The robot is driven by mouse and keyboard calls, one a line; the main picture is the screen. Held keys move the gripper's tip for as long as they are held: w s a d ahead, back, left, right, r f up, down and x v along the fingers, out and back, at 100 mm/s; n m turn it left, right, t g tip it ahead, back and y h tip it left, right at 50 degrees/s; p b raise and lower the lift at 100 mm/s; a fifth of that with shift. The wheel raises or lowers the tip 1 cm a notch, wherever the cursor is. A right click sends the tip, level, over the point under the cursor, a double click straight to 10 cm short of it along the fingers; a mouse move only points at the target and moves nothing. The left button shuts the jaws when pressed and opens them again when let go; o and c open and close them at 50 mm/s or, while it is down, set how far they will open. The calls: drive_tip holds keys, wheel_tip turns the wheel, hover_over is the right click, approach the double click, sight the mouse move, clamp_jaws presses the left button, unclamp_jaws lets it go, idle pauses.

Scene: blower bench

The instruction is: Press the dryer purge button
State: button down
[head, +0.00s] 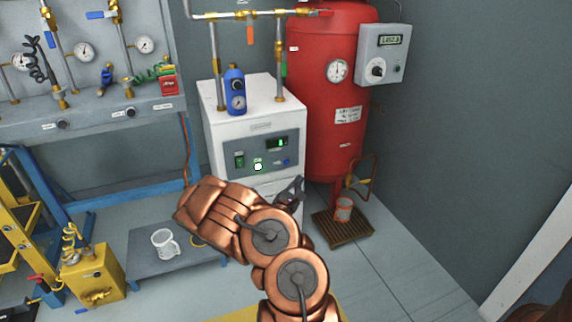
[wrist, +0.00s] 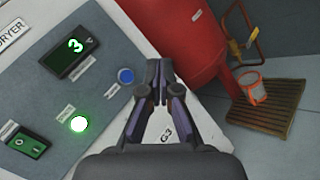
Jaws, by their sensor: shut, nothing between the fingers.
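The white dryer (head: 225,116) stands in front of the red tank, with a grey control panel (head: 263,152). The panel carries a round blue button (wrist: 126,75), a glowing round green-white button (wrist: 78,124) and a green rocker switch (wrist: 27,143). Their small labels are unreadable, so I cannot tell which one is the purge button. My gripper (wrist: 158,66) is shut and empty. In the wrist view its tips appear just right of the blue button, beside the panel's edge. In the head view my gripper (head: 291,190) is in front of the dryer, below the panel; contact is not visible.
A lit display (wrist: 69,45) is above the buttons. A blue bottle (head: 236,92) is on the dryer. A white mug (head: 164,243) sits on a low platform.

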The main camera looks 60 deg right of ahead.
drive_tip(key=shift+w+d+b, duration=0.55)
drive_tip(key=shift+w+d, duration=0.25)
drive_tip(key=shift+w, duration=0.4)
drive_tip(key=shift+w+d+b, duration=0.6)
drive_tip(key=shift+w+d, duration=0.15)
drive_tip(key=shift+w, duration=0.4)
drive_tip(key=shift+w+d+b, duration=0.55)
drive_tip(key=shift+w+d, duration=0.25)
drive_tip(key=shift+w, duration=0.4)
drive_tip(key=shift+w+d+b, duration=0.35)
drive_tip(key=shift+w+d, duration=0.1)
drive_tip(key=shift+w, duration=0.15)
drive_tip(key=shift+s+a, duration=0.45)
drive_tip(key=shift+s, duration=0.2)
drive_tip(key=shift+s+a+p, duration=0.45)
drive_tip(key=shift+s, duration=0.25)
drive_tip(key=shift+s+a+p, duration=0.4)
drive_tip(key=shift+s+a, duration=0.05)
drive_tip(key=shift+s, duration=0.25)
drive_tip(key=shift+s+a+p, duration=0.45)
drive_tip(key=shift+s, duration=0.25)
